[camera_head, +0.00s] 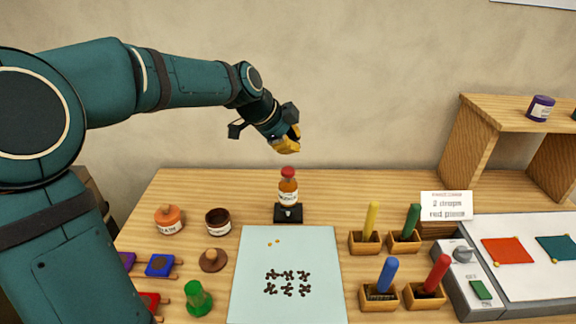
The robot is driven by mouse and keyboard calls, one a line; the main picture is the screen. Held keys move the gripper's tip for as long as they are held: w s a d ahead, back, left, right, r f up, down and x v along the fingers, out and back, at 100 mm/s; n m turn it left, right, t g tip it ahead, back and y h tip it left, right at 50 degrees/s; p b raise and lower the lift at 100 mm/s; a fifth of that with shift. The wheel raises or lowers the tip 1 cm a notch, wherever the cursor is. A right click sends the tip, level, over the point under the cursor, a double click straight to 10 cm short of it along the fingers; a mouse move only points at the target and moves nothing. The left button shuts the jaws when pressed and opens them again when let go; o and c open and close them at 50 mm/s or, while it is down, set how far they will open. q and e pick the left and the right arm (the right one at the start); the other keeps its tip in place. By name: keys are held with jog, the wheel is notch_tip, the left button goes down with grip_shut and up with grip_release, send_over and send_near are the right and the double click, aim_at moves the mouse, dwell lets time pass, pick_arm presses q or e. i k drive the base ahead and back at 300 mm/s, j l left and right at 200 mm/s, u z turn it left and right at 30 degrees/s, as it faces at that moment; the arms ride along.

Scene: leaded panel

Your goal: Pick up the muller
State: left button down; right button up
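The muller seems to be the green knobbed piece (198,299) standing at the table's front left, beside the pale sheet. My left gripper (287,142) is in the air above the back of the table, well above and to the right of the green piece. Its yellow fingertips look close together and point down, with nothing visible held; whether they are shut is unclear. My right gripper is out of view.
Below my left gripper stands a red-capped bottle (288,190) on a black base. An orange jar (168,220), an open brown jar (218,222), a knobbed lid (212,260) and colour blocks (160,265) surround the green piece. The pale sheet (255,295) bears dark pieces.

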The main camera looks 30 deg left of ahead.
aim_at(199, 304)
jog(key=k, duration=1)
